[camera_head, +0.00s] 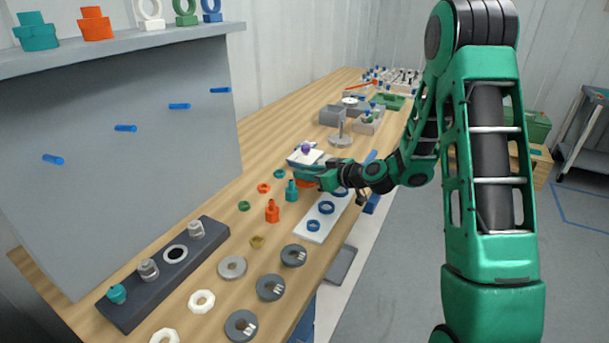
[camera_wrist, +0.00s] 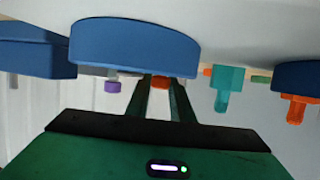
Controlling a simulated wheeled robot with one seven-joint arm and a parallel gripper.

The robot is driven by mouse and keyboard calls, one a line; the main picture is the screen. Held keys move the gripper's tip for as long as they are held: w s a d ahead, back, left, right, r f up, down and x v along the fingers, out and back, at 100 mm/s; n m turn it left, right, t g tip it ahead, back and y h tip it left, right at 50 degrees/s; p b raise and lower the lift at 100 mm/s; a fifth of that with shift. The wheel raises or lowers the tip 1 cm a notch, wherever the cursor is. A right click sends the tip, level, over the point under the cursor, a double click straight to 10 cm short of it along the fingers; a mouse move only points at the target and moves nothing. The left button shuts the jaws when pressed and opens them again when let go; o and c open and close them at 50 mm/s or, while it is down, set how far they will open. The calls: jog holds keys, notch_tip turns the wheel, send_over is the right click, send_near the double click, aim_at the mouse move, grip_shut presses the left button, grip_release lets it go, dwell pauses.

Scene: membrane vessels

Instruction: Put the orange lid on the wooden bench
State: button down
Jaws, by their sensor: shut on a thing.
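My gripper (camera_head: 308,180) reaches in from the right over the wooden bench (camera_head: 268,135), low near the white tray. It is shut on the orange lid (camera_head: 305,184), which is mostly hidden by the gripper in the head view. In the wrist view, which looks upside down, a small orange patch of the lid (camera_wrist: 160,82) shows between the two fingertips (camera_wrist: 160,88). I cannot tell whether the lid touches the bench.
The white tray (camera_head: 316,228) with blue rings (camera_head: 326,207) lies just in front of my gripper. A teal fitting (camera_head: 291,191) and an orange fitting (camera_head: 272,211) stand close by on the left. A white block with a purple knob (camera_head: 305,148) is behind. Small rings lie farther left.

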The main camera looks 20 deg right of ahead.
jog(key=c, duration=1.5)
grip_release()
jog(key=shift+f, duration=0.2)
jog(key=shift+c, duration=0.2)
jog(key=v, duration=1.2)
jog(key=shift+r, duration=0.1)
jog(key=s+g, duration=0.1)
jog(key=s+f+g, duration=0.1)
jog(key=s, duration=0.1)
jog(key=s+g, duration=0.1)
jog(key=s, duration=0.1)
jog(key=shift+a+f+h, duration=0.2)
jog(key=shift+a+h, duration=0.2)
jog(key=s+d+r+m+g+h, duration=0.1)
jog(key=s+d+m+g+h, duration=0.1)
jog(key=s, duration=0.8)
jog(key=s+d+r+m+g+h, duration=0.2)
jog(key=s+d+m+g, duration=0.2)
jog(key=s, duration=0.7)
jog(key=s+d+r+m+g+h, duration=0.1)
jog(key=s+d+m, duration=0.4)
jog(key=s, duration=0.6)
jog(key=shift+d+r+m+g+h, duration=0.3)
jog(key=shift+d+m+g+h, duration=0.1)
jog(key=shift+m+g+h, duration=0.5)
